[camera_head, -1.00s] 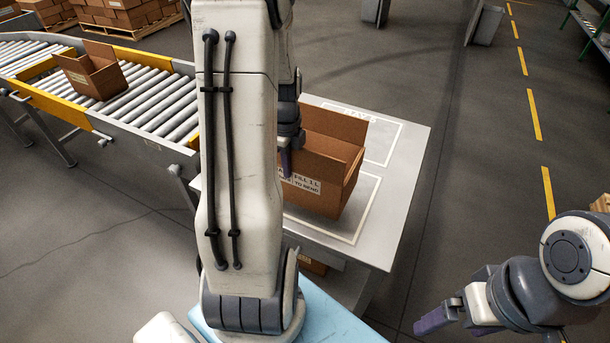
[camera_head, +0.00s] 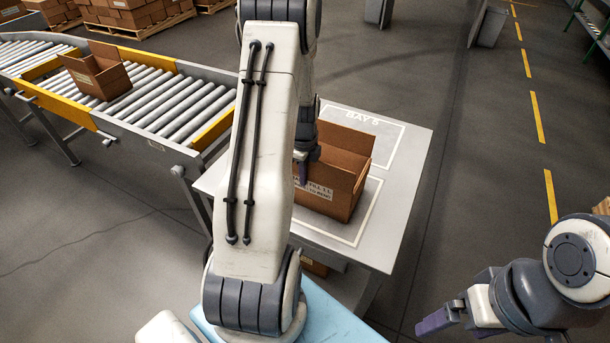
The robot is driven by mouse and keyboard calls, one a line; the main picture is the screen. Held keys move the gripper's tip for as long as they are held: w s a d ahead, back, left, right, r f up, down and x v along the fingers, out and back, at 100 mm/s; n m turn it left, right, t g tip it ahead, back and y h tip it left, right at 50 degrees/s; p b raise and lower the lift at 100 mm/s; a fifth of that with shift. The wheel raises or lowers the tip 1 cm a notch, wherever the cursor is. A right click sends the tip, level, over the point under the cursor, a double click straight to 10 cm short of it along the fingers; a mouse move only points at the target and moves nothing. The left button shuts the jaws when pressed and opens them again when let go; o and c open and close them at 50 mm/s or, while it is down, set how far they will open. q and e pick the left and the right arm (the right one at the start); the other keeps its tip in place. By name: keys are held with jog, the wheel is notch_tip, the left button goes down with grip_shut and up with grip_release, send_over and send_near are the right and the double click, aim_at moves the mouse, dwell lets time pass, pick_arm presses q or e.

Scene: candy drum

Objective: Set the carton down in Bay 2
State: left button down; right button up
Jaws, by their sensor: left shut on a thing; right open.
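An open brown carton (camera_head: 338,198) with a white label is at the grey table (camera_head: 405,190), within the nearer white-outlined bay (camera_head: 372,210). My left gripper (camera_head: 306,172) is shut on the carton's near-left side. My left arm hides the carton's left part and the bay's left side. I cannot tell whether the carton's base touches the tabletop. The farther outlined bay (camera_head: 400,140) is partly behind the carton, and its lettering looks like "BAY 5". The nearer bay's lettering is not visible. My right gripper (camera_head: 440,318) is open and empty at the lower right, away from the table.
A roller conveyor (camera_head: 170,105) at the left carries another open carton (camera_head: 100,77). Part of a carton (camera_head: 315,268) shows under the table. Stacked boxes (camera_head: 120,12) stand at the back left. The floor right of the table is clear.

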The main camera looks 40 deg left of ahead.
pick_arm(q)
jog(key=shift+f, duration=0.2)
jog(key=c, duration=1)
grip_release()
jog(key=shift+r, duration=0.15)
notch_tip(320, 180, up, 12)
jog(key=shift+s+r, duration=0.1)
jog(key=s+d+r+n, duration=0.2)
jog(key=d, duration=1)
jog(key=s+d+r+n, duration=0.1)
jog(key=s+d+r, duration=0.15)
jog(key=d, duration=0.95)
jog(key=s+d+n, duration=0.2)
jog(key=s+d, duration=0.3)
jog(key=s, duration=0.2)
jog(key=s+d+r+n+h, duration=0.1)
jog(key=s+d+n, duration=0.2)
jog(key=s+d, duration=0.2)
jog(key=s, duration=0.3)
jog(key=shift+d+r+p, duration=0.25)
jog(key=shift+p, duration=0.15)
